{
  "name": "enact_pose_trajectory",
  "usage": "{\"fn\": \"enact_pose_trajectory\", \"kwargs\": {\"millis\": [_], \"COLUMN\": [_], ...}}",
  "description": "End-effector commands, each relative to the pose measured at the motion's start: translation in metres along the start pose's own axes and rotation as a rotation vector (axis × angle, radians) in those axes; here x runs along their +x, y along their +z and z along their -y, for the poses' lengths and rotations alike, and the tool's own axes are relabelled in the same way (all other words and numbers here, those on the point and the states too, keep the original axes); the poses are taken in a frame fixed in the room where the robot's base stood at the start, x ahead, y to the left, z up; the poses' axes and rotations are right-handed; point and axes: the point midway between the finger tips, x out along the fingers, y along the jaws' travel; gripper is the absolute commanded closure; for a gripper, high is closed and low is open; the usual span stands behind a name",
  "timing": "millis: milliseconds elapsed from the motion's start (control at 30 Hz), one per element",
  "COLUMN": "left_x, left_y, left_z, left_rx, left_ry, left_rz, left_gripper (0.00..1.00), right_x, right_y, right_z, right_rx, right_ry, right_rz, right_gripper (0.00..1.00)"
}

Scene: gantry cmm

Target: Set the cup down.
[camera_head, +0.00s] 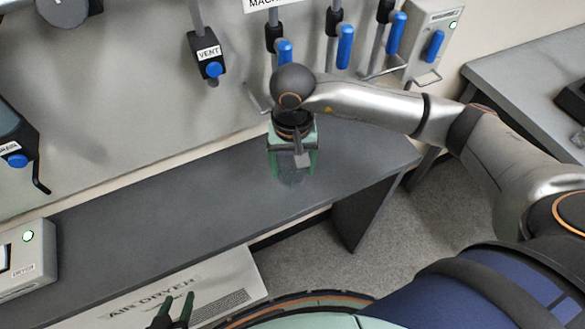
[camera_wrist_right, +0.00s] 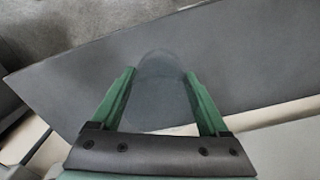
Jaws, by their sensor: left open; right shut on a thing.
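A clear, see-through cup (camera_wrist_right: 160,92) is between the two green fingers of my right gripper (camera_wrist_right: 161,90) in the right wrist view. The right gripper is shut on it. In the head view the right gripper (camera_head: 291,168) points down over the dark grey shelf (camera_head: 200,205), and the cup (camera_head: 291,178) shows faintly at its fingertips. I cannot tell whether the cup's base touches the shelf. My left gripper (camera_head: 178,308) is at the bottom of the head view, open and empty, in front of the air dryer box.
A white air dryer box (camera_head: 222,283) is below the shelf, and a dryer control box (camera_head: 25,262) stands at its left end. Valves with blue handles (camera_head: 343,48) line the wall behind. Another grey table (camera_head: 520,65) is at the right.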

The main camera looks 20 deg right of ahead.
Motion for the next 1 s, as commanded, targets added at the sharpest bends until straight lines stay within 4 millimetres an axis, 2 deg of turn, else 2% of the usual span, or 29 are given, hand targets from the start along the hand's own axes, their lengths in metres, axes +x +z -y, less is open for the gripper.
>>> {"fn": "enact_pose_trajectory", "kwargs": {"millis": [267, 500, 900, 933, 1000], "left_x": [-0.002, -0.004, 0.001, 0.000, -0.001], "left_y": [-0.002, -0.004, 0.001, 0.000, -0.001], "left_z": [0.000, 0.000, 0.000, 0.000, 0.000], "left_rx": [0.000, 0.000, 0.000, 0.000, 0.000], "left_ry": [0.000, 0.000, 0.000, 0.000, 0.000], "left_rz": [0.000, 0.000, 0.000, 0.001, 0.001], "left_gripper": [0.50, 0.50, 0.50, 0.50, 0.50], "right_x": [0.019, 0.050, 0.056, 0.054, 0.054], "right_y": [-0.015, -0.016, -0.017, -0.017, -0.017], "right_z": [-0.001, -0.002, -0.001, -0.001, -0.001], "right_rx": [0.000, -0.001, -0.001, -0.001, -0.001], "right_ry": [-0.001, 0.000, -0.001, -0.001, -0.001], "right_rz": [0.002, 0.003, 0.000, 0.000, 0.000], "right_gripper": [0.76, 0.76, 0.76, 0.20, 0.12]}}
